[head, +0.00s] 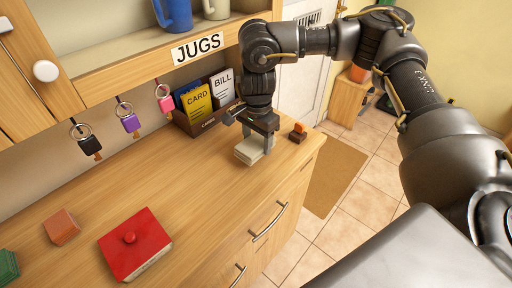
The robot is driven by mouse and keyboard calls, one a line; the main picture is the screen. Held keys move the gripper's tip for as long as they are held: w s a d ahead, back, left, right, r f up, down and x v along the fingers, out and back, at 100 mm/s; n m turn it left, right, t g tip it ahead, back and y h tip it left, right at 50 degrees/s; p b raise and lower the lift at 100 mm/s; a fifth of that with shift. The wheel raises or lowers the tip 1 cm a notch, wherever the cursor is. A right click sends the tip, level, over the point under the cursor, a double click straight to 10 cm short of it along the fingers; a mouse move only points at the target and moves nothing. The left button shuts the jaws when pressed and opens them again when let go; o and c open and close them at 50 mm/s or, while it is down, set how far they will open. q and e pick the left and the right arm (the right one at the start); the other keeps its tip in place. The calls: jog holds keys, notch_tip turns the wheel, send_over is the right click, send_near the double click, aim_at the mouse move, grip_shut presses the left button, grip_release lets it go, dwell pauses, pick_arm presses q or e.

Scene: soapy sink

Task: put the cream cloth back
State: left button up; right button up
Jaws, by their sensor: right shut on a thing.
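The cream cloth (250,151) is a small folded stack on the wooden counter, near its right end. My right gripper (262,138) points down over the cloth and is shut on it. The fingers cover part of the cloth, and I cannot tell whether its underside touches the counter. My left gripper is not in view.
A red box with a knob (135,244), an orange block (62,226) and a green block (8,266) are on the counter (190,200). Keys hang on the wall.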

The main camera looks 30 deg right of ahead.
aim_at(257, 140)
notch_tip(257, 140, down, 3)
jog(key=shift+w+f+p, duration=0.1)
jog(key=shift+w+p, duration=0.05)
jog(key=shift+p, duration=0.2)
jog(key=shift+f, duration=0.2)
jog(key=shift+f, duration=0.15)
jog(key=o, duration=0.9)
jog(key=shift+o, duration=0.2)
